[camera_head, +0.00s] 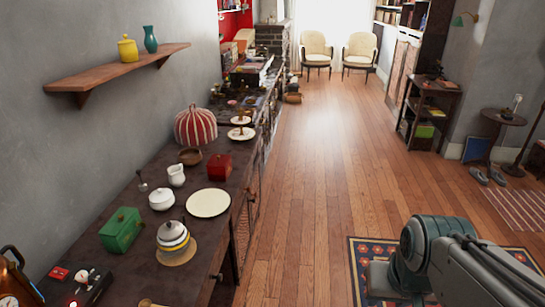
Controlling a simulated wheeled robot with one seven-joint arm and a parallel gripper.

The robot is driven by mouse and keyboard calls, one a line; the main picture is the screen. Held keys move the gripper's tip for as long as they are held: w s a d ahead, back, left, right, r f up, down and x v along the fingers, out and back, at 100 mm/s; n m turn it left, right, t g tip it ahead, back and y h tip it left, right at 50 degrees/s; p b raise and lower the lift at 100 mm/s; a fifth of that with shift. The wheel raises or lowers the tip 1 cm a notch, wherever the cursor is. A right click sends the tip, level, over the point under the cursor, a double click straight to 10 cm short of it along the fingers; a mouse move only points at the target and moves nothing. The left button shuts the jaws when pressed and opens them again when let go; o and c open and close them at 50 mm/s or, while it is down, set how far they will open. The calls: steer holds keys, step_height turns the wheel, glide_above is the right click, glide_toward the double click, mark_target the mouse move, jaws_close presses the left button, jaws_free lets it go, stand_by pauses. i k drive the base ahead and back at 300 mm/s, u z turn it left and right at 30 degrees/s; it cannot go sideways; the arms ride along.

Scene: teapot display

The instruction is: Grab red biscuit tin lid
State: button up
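A small red tin (217,171) stands on the dark wooden sideboard (150,208), in the middle of the camera_head view. Its red lid (218,159) appears to be on top, with a small dark spot like a knob. My grey arm shows at the lower right, over the floor and well apart from the tin. The fingers of my gripper do not show in this view.
Near the tin are a cream plate (208,203), a white jug (176,175), a brown bowl (190,156) and a striped cosy (195,126). A green tin (121,231) stands nearer. A wall shelf (120,73) is above.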

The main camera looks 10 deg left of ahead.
mark_target(217, 160)
steer(key=z, duration=0.15)
steer(key=i, duration=2.35)
steer(key=u, duration=1.75)
steer(key=i, duration=0.95)
steer(key=u, duration=0.85)
